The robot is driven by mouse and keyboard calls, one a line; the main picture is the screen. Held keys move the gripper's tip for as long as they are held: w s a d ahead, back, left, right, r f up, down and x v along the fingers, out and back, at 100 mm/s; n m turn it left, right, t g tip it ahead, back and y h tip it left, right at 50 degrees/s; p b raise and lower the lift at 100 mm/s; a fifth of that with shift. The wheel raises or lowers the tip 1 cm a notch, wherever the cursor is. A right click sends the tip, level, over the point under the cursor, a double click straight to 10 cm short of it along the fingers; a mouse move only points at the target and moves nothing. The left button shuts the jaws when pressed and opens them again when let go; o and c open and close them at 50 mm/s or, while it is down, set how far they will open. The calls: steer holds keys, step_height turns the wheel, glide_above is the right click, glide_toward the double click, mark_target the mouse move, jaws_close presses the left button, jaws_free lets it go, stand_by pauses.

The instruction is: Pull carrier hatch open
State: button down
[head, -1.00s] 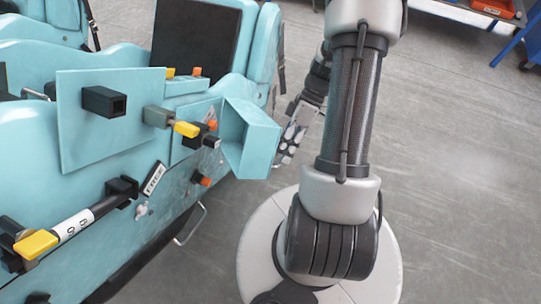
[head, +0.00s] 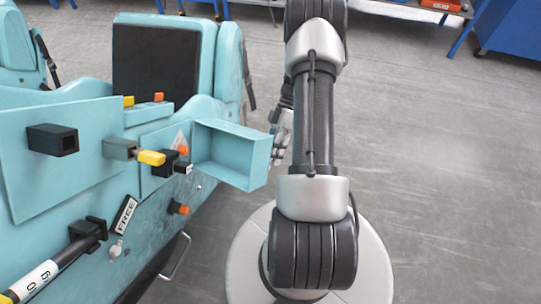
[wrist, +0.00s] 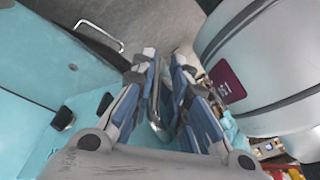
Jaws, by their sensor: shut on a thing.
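The carrier hatch (head: 232,148) is a teal, open-topped, box-like flap swung out from the side of the teal car in the head view. Its inside faces up and toward me. My gripper (head: 279,122) is at the hatch's far right edge, partly hidden behind the hatch and my arm. In the wrist view my gripper's blue-grey fingers (wrist: 163,88) are close together, shut on a part of the hatch. The exact grip is mostly hidden between the fingers.
The teal car (head: 60,170) fills the left, with a black square tube (head: 52,140), a yellow-tipped lever (head: 150,157) and a numbered bar (head: 40,278) sticking out. A metal loop step (head: 180,258) is low on its side. Grey floor (head: 440,190) is clear on the right.

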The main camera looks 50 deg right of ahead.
steer(key=shift+w+d+f+n, duration=0.3)
steer(key=shift+w+f, duration=0.05)
steer(key=shift+w, duration=0.25)
steer(key=c, duration=1.7)
jaws_free()
steer(key=shift+w, duration=0.1)
steer(key=v, duration=1.2)
